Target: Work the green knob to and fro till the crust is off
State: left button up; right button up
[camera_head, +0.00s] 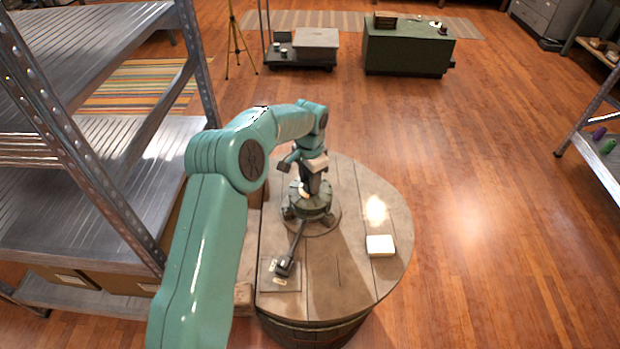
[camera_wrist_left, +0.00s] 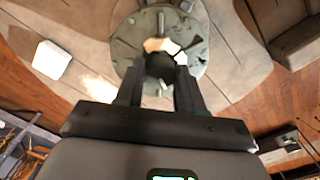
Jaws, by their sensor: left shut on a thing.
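A green, worn round fitting (camera_head: 309,212) with small lugs around its rim stands on the round wooden barrel top (camera_head: 345,190). My left gripper (camera_head: 312,188) reaches down over its centre from above. In the left wrist view the gripper's two dark fingers (camera_wrist_left: 159,68) close on a dark, many-sided piece at the middle of the green disc (camera_wrist_left: 128,48), which I take as the green knob. The fingers and wrist hide most of the knob. I cannot make out how much crust is on it. My right gripper is in neither view.
A dark-handled tool (camera_head: 293,250) lies by a small labelled plate (camera_head: 270,278) at the front left of the barrel top. A white block (camera_head: 380,245) lies at the right. A metal shelf rack (camera_head: 90,170) stands close on the left. Open floor lies right of the barrel.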

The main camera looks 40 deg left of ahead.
pick_arm(q)
jog(key=m, duration=0.7)
jog(key=shift+w+a+r+p, duration=0.1)
jog(key=shift+r+p, duration=0.05)
jog(key=shift+p, duration=0.15)
dwell(0.4)
jog(key=o, duration=1)
jog(key=shift+o, duration=0.2)
notch_tip(320, 180, up, 16)
jog(key=shift+r+p, duration=0.15)
jog(key=shift+p, duration=0.2)
